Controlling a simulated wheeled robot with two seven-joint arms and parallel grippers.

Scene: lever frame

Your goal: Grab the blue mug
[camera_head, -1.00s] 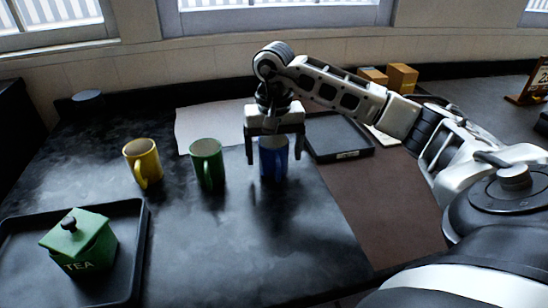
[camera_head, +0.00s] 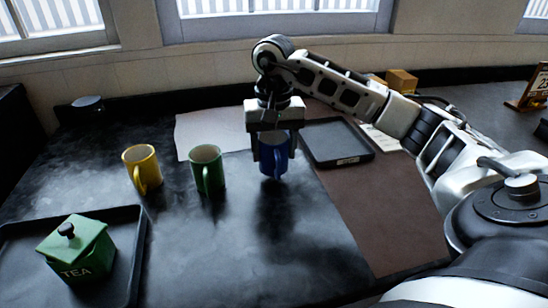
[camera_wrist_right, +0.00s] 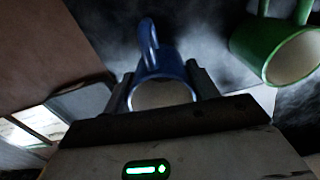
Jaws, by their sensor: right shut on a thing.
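The blue mug (camera_head: 274,158) stands upright at the right of the mug row, partly hidden by my right gripper (camera_head: 273,158). My right gripper points down with its two fingers shut on the mug's sides. In the right wrist view the blue mug (camera_wrist_right: 164,78) sits between the two fingertips (camera_wrist_right: 162,88), with its handle pointing away from the gripper's palm. I cannot tell whether its base still touches the table. My left gripper is not in view.
A green mug (camera_head: 207,169) stands close to the left, and a yellow mug (camera_head: 142,168) beyond it. A green tea box (camera_head: 77,250) sits in a black tray (camera_head: 125,235) at front left. An empty dark tray (camera_head: 336,143) lies to the right. The front middle of the table is clear.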

